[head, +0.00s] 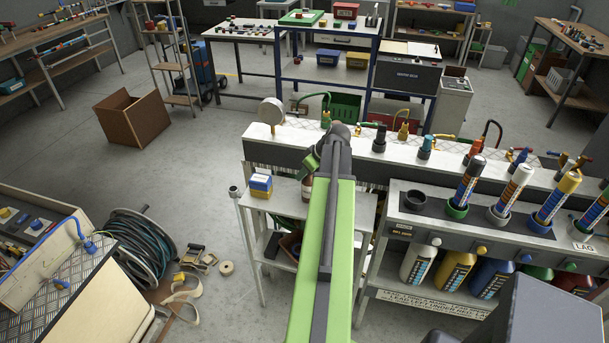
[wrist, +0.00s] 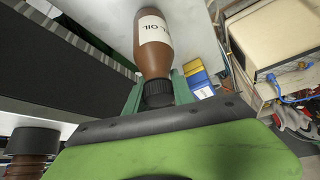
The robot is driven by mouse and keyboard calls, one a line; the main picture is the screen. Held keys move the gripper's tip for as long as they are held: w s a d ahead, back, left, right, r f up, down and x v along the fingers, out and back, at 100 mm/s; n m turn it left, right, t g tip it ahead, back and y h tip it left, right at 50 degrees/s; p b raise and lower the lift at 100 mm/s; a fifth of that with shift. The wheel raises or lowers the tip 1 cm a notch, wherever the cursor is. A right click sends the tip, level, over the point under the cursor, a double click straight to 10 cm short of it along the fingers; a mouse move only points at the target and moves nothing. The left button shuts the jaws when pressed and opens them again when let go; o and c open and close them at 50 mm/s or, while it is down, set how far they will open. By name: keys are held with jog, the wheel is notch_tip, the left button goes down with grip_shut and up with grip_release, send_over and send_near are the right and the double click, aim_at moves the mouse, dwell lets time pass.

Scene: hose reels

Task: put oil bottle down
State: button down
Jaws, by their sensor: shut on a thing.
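The oil bottle (wrist: 153,42) is brown with a white label reading OIL and a dark ribbed cap. In the wrist view my gripper (wrist: 160,90) is shut on it at the cap end, with a green finger on each side. In the head view my gripper (head: 311,163) is over the small pale shelf stand (head: 283,208), left of the bottle rack. My green arm hides most of the bottle there. I cannot tell whether its base touches the shelf.
Small yellow and blue boxes (head: 261,185) stand on the shelf's left part, close to the bottle; they also show in the wrist view (wrist: 197,80). A long white ledge (head: 290,135) with fittings runs behind. The rack (head: 445,222) of coloured bottles is to the right.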

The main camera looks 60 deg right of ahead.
jog(key=shift+f, duration=0.2)
jog(key=c, duration=1.1)
grip_release()
jog(key=shift+r, duration=0.1)
jog(key=shift+r, duration=0.3)
jog(key=p+v, duration=1)
jog(key=v, duration=0.1)
jog(key=shift+s+r, duration=0.25)
jog(key=shift+s, duration=0.05)
